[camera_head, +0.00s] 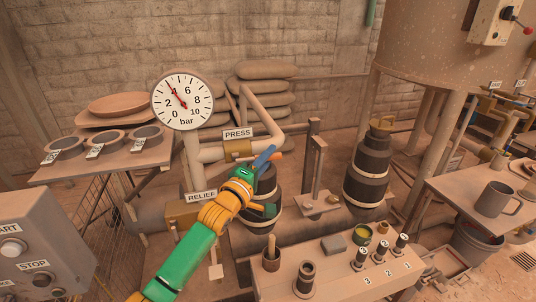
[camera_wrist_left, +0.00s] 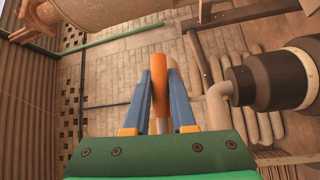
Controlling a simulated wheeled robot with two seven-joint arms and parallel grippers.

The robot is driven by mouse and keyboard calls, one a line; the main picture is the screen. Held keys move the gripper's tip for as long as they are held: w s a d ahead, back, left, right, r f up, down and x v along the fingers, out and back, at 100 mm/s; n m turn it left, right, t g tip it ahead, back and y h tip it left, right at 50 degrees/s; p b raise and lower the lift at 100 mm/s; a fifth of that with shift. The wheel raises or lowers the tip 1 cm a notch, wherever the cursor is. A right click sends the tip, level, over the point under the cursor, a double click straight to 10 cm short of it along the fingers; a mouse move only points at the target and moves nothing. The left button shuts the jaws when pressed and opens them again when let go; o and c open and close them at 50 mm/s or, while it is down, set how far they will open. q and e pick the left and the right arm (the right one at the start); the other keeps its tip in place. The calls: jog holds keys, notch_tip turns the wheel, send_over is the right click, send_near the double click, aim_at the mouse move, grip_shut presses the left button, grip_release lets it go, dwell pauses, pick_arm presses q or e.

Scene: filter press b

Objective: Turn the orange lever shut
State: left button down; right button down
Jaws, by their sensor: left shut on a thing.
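My left gripper (camera_head: 266,156) is at the pipe under the PRESS sign (camera_head: 238,133), next to a brass valve body (camera_head: 236,151). Its blue fingers are shut on the orange lever (camera_head: 278,156), whose tip shows just past them. In the left wrist view the orange lever (camera_wrist_left: 160,82) stands upright between the two blue fingers of my left gripper (camera_wrist_left: 161,78). The fingers and arm hide most of the lever in the head view, so how it joins the valve is hidden. My right gripper is not in view.
A gauge (camera_head: 182,101) reading near 4 bar stands left of the valve. A RELIEF sign (camera_head: 201,197) is below it. Dark cylinders (camera_head: 366,178) stand to the right. A bench (camera_head: 330,270) with numbered posts is in front, and a START/STOP box (camera_head: 40,245) at left.

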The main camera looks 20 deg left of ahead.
pick_arm(q)
jog(key=m+g+p, duration=0.1)
jog(key=p, duration=0.2)
jog(key=f+m+g+p, duration=0.1)
jog(key=p, duration=0.3)
jog(key=shift+s+a+f+m+g+y, duration=0.1)
jog(key=shift+s+a+m+g+y, duration=0.05)
jog(key=shift+m+g+y, duration=0.15)
jog(key=s+a+f+m+g+y+p, duration=0.3)
jog(key=a+f+m+g+y+p, duration=0.2)
jog(key=p, duration=0.5)
jog(key=shift+s+a+f+m+g+y, duration=0.2)
jog(key=shift+s+f+m+g+y, duration=0.15)
jog(key=shift+m+g+y, duration=0.85)
jog(key=shift+a+n+g, duration=0.1)
jog(key=shift+n+g, duration=0.2)
jog(key=c, duration=0.8)
grip_release()
jog(key=shift+o, duration=0.2)
jog(key=p+v, duration=0.3)
jog(key=v, duration=0.4)
